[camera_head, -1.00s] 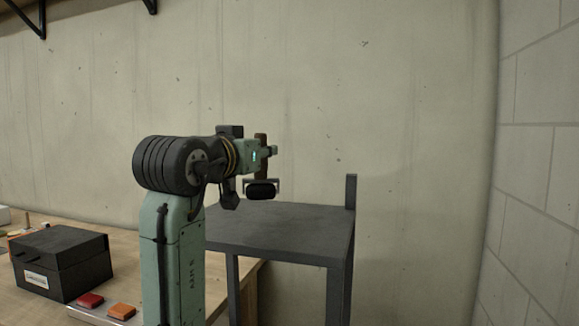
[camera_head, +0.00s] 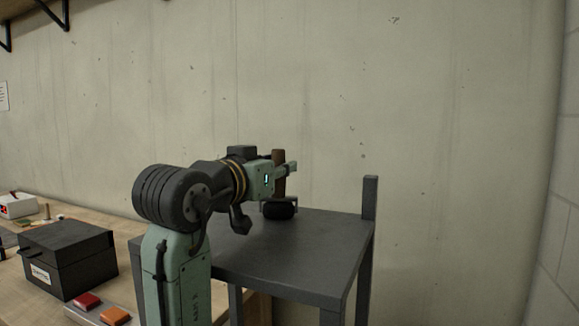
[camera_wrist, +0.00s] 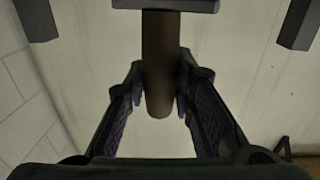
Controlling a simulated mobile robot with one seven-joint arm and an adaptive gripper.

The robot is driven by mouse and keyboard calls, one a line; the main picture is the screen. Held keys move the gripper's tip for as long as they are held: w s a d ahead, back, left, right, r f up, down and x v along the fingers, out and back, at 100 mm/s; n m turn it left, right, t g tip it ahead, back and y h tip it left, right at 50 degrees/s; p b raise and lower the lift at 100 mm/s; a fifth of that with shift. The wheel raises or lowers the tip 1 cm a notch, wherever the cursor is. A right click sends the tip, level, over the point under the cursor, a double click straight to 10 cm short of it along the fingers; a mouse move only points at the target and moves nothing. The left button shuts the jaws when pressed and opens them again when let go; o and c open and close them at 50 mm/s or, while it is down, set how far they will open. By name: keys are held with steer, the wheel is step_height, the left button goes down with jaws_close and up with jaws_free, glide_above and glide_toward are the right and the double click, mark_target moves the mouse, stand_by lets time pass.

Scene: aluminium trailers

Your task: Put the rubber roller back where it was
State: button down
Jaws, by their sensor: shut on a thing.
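The rubber roller has a brown handle (camera_head: 279,160) and a black roller head (camera_head: 280,211) in a grey frame. My gripper (camera_head: 281,175) is shut on the handle, and the roller hangs upright with its head down. In the head view the head overlaps the back part of a dark grey table (camera_head: 290,255). I cannot tell whether it touches the top. In the wrist view the handle (camera_wrist: 160,60) lies between the two fingers of my gripper (camera_wrist: 160,90), and the black head is not in view there.
A dark post (camera_head: 370,197) rises at the table's right back corner. A black labelled box (camera_head: 68,260) stands on a wooden bench (camera_head: 55,213) at the left. Red (camera_head: 87,301) and orange (camera_head: 115,315) blocks lie near it. The visible tabletop is otherwise clear.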

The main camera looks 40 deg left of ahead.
steer(key=shift+w, duration=0.1)
steer(key=shift+s+a+r, duration=0.1)
steer(key=shift+s, duration=0.35)
steer(key=shift+f, duration=0.2)
steer(key=c, duration=1.6)
jaws_free()
steer(key=shift+w, duration=0.15)
steer(key=shift+o, duration=1.2)
steer(key=shift+r, duration=0.3)
steer(key=s+d+b, duration=0.2)
steer(key=s+b, duration=0.2)
steer(key=s, duration=0.8)
steer(key=shift+d+b, duration=0.15)
steer(key=shift+b, duration=0.2)
